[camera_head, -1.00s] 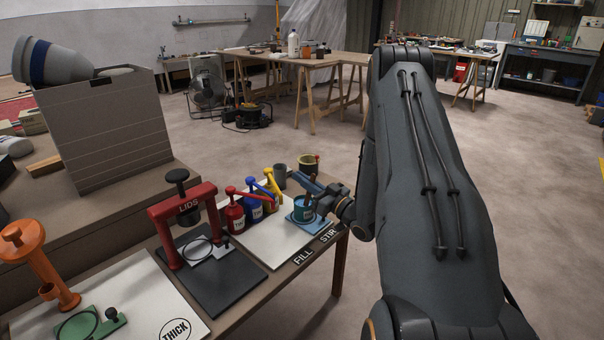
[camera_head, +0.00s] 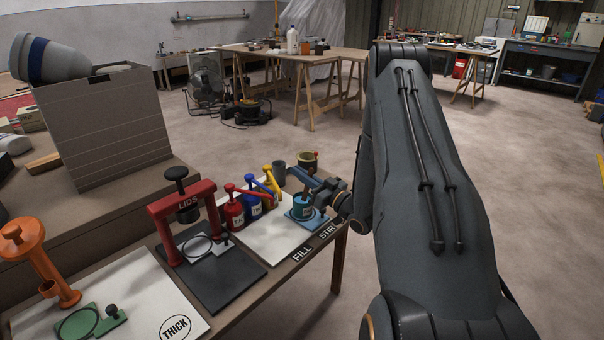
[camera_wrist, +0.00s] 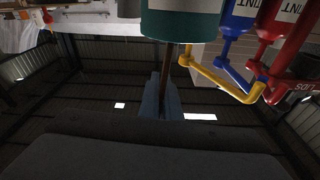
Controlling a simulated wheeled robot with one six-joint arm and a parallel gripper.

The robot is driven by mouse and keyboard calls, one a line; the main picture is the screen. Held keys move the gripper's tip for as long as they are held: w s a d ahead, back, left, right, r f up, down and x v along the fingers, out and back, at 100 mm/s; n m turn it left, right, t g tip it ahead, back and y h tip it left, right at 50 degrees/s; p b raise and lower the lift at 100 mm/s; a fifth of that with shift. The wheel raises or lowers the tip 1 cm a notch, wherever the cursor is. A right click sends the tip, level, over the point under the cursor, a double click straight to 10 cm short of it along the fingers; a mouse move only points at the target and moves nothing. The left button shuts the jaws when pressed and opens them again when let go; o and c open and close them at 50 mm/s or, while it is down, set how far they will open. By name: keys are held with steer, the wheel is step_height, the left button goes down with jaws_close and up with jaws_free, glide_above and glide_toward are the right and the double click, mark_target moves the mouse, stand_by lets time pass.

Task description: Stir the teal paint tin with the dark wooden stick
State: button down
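The teal tin (camera_head: 302,210) stands on a light blue holder (camera_head: 306,225) near the STIR label, at the right end of the bench. In the wrist view the teal tin (camera_wrist: 182,26) appears upside down at the top. My gripper (camera_head: 305,180) is above the tin, its blue fingers pointing left. In the wrist view my gripper (camera_wrist: 161,98) is shut on the dark wooden stick (camera_wrist: 168,62), which runs between the fingers and the tin's open end. The stick's lower end is hidden by the tin wall, and the paint inside cannot be seen.
Red (camera_head: 234,211), blue (camera_head: 253,204) and yellow (camera_head: 275,183) paint pumps stand left of the tin. A dark cup (camera_head: 279,171) and an olive pot (camera_head: 307,160) stand behind. The red lid press (camera_head: 170,232) is further left. Open floor lies right of the bench.

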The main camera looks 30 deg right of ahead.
step_height(320, 180, up, 7)
steer(key=d+p, duration=0.1)
steer(key=p, duration=0.3)
steer(key=shift+s+f, duration=0.15)
steer(key=shift+s, duration=0.3)
steer(key=shift+p, duration=0.3)
step_height(320, 180, up, 5)
steer(key=p, duration=0.3)
stand_by(0.3)
stand_by(0.3)
